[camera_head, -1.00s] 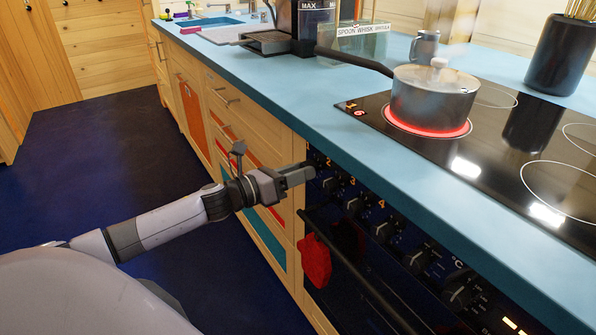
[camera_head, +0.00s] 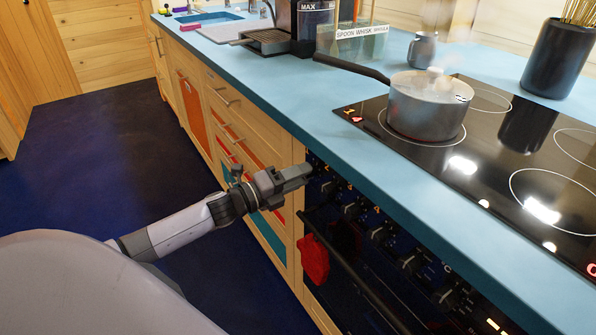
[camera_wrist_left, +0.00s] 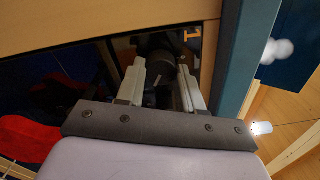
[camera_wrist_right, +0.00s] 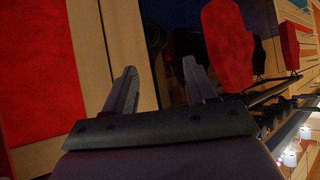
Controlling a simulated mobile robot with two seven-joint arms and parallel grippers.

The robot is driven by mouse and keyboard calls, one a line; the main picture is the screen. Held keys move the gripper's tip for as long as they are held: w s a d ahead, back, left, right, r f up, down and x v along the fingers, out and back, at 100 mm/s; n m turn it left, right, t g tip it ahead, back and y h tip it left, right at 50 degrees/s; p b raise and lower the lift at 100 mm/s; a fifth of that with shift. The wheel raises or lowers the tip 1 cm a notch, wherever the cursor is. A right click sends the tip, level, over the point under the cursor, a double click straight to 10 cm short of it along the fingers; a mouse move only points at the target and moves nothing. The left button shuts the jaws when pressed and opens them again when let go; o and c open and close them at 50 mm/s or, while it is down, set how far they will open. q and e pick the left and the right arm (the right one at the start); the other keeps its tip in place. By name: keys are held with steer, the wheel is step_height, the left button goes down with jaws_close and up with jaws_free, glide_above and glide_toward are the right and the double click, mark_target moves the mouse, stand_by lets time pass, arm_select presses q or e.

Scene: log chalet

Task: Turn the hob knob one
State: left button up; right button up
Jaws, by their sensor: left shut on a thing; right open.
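Hob knob one (camera_wrist_left: 154,72) is a dark round knob on the black oven front, beside an orange "1" in the left wrist view. My left gripper (camera_head: 305,172) is shut on it, with one finger on each side; it also shows in the left wrist view (camera_wrist_left: 160,88). In the head view the gripper hides this knob. The hob (camera_head: 478,150) carries a steaming lidded pot (camera_head: 425,112) on its front-left zone, whose ring is grey. My right gripper (camera_wrist_right: 160,85) is open and empty, seen only in its own wrist view, facing the cabinet and oven front.
Several more knobs run along the oven front to the right. The oven handle (camera_head: 350,270) lies below, with a red mitt (camera_head: 313,259) hanging beside it. The blue counter edge (camera_head: 400,172) overhangs just above the left gripper. The dark floor (camera_head: 95,150) at left is clear.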

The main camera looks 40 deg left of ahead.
arm_select(q)
steer(key=n+p, duration=0.2)
steer(key=n, duration=0.6)
steer(key=n+p, duration=0.3)
steer(key=n, duration=0.5)
steer(key=n+y+p, duration=0.1)
steer(key=n+p, duration=0.2)
steer(key=n, duration=0.5)
steer(key=shift+a+r+n, duration=0.1)
steer(key=shift+r+n, duration=0.15)
steer(key=shift+n, duration=0.05)
arm_select(e)
step_height(320, 180, up, 6)
steer(key=d, duration=0.1)
steer(key=shift+s+d, duration=0.15)
steer(key=shift+s, duration=0.25)
arm_select(q)
steer(key=shift+n, duration=0.3)
arm_select(e)
steer(key=shift+r, duration=0.1)
arm_select(q)
steer(key=o, duration=1)
steer(key=shift+o, duration=0.2)
steer(key=v, duration=0.7)
steer(key=shift+p, duration=0.45)
arm_select(e)
steer(key=shift+r, duration=0.3)
